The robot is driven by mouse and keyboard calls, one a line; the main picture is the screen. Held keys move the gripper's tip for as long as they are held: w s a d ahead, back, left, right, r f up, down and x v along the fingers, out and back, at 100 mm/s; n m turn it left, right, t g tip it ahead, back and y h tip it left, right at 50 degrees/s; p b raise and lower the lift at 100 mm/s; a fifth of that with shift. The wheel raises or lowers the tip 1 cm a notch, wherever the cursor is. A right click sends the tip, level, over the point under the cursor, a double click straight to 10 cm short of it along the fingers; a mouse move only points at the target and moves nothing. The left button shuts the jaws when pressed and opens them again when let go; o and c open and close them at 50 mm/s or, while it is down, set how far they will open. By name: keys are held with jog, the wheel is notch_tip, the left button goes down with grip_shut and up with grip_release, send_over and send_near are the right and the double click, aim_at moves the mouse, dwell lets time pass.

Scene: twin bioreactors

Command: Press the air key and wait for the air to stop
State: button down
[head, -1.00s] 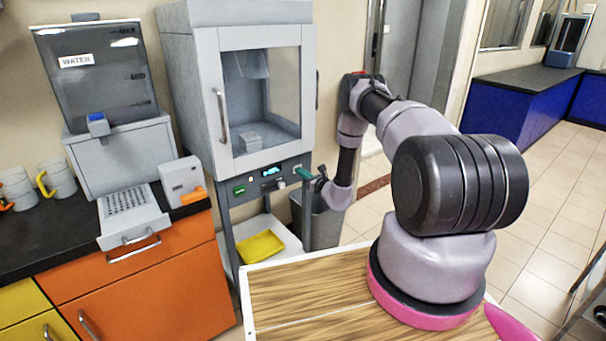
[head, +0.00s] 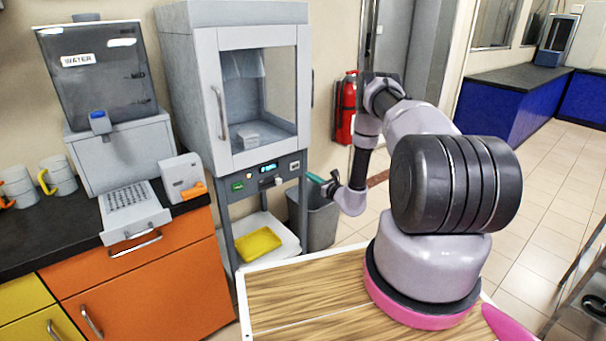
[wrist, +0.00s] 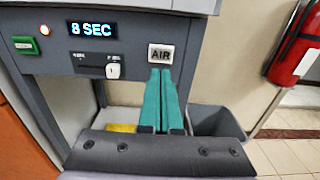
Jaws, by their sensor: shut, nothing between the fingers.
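The air key, a pale square marked AIR (wrist: 161,54), is on the dark control panel of the grey cabinet (head: 259,90). It also shows at the panel's right end in the head view (head: 295,165). My gripper (wrist: 160,72) is shut and empty, its teal fingers together just below the key in the wrist picture. In the head view my gripper (head: 310,177) stands a little off the panel, apart from the key. The display (wrist: 91,30) reads 8 SEC. A small orange-red lamp (wrist: 17,30) at its left looks lit.
The panel also has a green switch (wrist: 24,45) and a white-tipped selector (wrist: 113,70). A red extinguisher (head: 346,110) hangs on the wall at right.

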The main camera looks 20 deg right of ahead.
jog(key=shift+v, duration=2.6)
jog(key=s+a+r+n+g+y, duration=0.1)
jog(key=a+r+n+g+y, duration=0.4)
jog(key=r, duration=0.8)
jog(key=s+a+r+n+g+y, duration=0.1)
jog(key=a+r+n+g+y, duration=0.2)
jog(key=a+r+n, duration=0.65)
jog(key=s+a+r+n+g, duration=0.2)
jog(key=s+r+g, duration=0.4)
jog(key=r, duration=0.6)
jog(key=s+r+n+g+h, duration=0.1)
jog(key=s+r+n+h, duration=0.65)
jog(key=s, duration=0.75)
jog(key=s+d+r+n+t+h, duration=0.1)
jog(key=s+d+r+t+h, duration=0.1)
jog(key=s+d+r, duration=0.2)
jog(key=s+d+r+n+t+h, duration=0.2)
jog(key=s+r, duration=0.3)
jog(key=s, duration=0.5)
jog(key=shift+d+r+t+h, duration=0.25)
jog(key=shift+d+t+h, duration=0.4)
jog(key=shift+d+t, duration=0.2)
